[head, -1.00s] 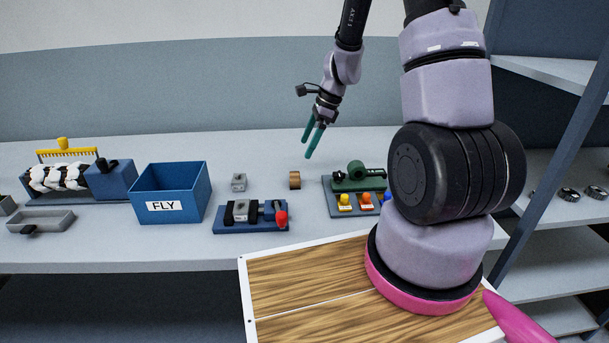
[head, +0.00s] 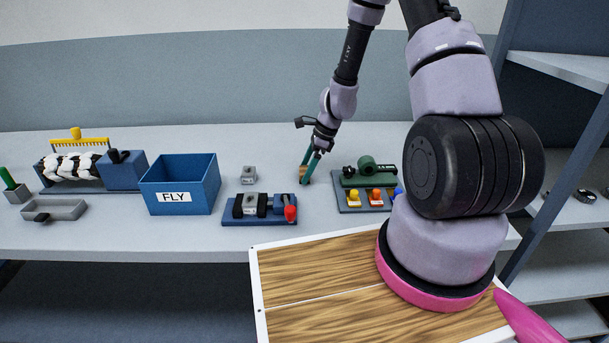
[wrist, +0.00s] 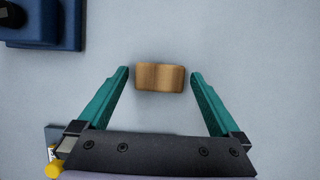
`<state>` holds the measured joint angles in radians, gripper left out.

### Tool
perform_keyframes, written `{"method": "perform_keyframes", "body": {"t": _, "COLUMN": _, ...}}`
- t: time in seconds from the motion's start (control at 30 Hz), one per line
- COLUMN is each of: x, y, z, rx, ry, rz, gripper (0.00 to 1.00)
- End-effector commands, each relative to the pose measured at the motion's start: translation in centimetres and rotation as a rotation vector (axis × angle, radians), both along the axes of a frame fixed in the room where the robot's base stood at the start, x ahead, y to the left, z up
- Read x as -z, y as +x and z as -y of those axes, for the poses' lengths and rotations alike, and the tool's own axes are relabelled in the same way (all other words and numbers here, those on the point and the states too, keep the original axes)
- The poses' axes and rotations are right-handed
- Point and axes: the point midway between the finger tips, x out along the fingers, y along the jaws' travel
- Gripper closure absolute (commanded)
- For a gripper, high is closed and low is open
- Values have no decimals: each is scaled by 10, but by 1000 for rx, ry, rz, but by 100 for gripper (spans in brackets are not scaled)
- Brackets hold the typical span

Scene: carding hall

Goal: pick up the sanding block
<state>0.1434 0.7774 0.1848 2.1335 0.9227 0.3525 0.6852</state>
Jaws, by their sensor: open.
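The sanding block (wrist: 160,78) is a small tan-brown block lying on the grey table. In the wrist view it sits between the tips of my gripper (wrist: 160,76), with a gap on each side. My gripper is open, with two teal fingers, and holds nothing. In the head view my gripper (head: 307,180) is low at the table, and its fingers partly hide the sanding block (head: 303,172).
A blue bin marked FLY (head: 180,184), a small grey block (head: 248,175) and a blue vise-like fixture (head: 259,209) stand left of my gripper. A board with a green device and coloured knobs (head: 364,187) is close on the right.

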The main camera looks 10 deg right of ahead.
Motion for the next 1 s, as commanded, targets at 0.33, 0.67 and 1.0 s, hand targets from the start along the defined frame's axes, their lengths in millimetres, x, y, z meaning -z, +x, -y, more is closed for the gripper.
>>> {"method": "perform_keyframes", "body": {"t": 0.33, "x": 2, "y": 0, "z": -1, "rx": 0, "ry": -1, "rz": 1, "gripper": 34}}
{"method": "perform_keyframes", "body": {"t": 0.67, "x": 2, "y": 0, "z": -1, "rx": 0, "ry": -1, "rz": 1, "gripper": 90}}
{"method": "perform_keyframes", "body": {"t": 1.0, "x": -45, "y": 1, "z": -1, "rx": -4, "ry": -2, "rz": 7, "gripper": 90}}
